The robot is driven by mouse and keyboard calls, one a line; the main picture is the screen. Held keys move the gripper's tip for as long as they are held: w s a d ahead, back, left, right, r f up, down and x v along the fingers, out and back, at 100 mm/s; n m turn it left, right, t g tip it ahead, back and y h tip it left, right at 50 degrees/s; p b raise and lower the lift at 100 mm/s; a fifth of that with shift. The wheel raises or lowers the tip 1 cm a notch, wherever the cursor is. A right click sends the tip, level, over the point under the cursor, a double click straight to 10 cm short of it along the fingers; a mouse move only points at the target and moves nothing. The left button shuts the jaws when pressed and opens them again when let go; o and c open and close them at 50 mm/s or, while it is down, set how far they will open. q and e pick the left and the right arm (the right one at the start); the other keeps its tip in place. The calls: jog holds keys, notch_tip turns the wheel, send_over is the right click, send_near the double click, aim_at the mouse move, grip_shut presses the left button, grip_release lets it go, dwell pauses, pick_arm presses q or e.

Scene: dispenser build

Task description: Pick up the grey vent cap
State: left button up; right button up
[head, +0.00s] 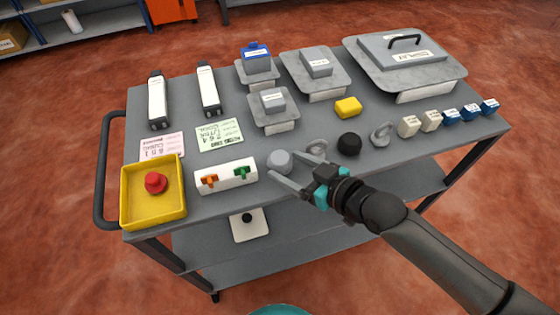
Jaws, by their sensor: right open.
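A grey rounded cap (279,160), which looks like the vent cap, stands on the cart top near its front edge, right of the white block with orange and green switches. My right gripper (286,170) reaches in from the lower right. It is open, with its fingertips close to the cap. One finger lies in front of the cap and the other toward its right side. I cannot tell whether either finger touches it. My left gripper is not in view.
A grey hooked piece (317,148) sits just behind my right gripper, with a black ball (349,144) beside it. A white switch block (226,176) and a yellow tray (129,209) with a red button lie left. Scales and small blocks fill the back and right.

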aim_at(288, 165)
jog(key=x, duration=0.3)
jog(key=shift+w+a+f+b, duration=0.1)
jog(key=shift+w+a+b, duration=0.1)
jog(key=shift+b, duration=0.15)
jog(key=c, duration=1.1)
jog(key=shift+c, duration=0.6)
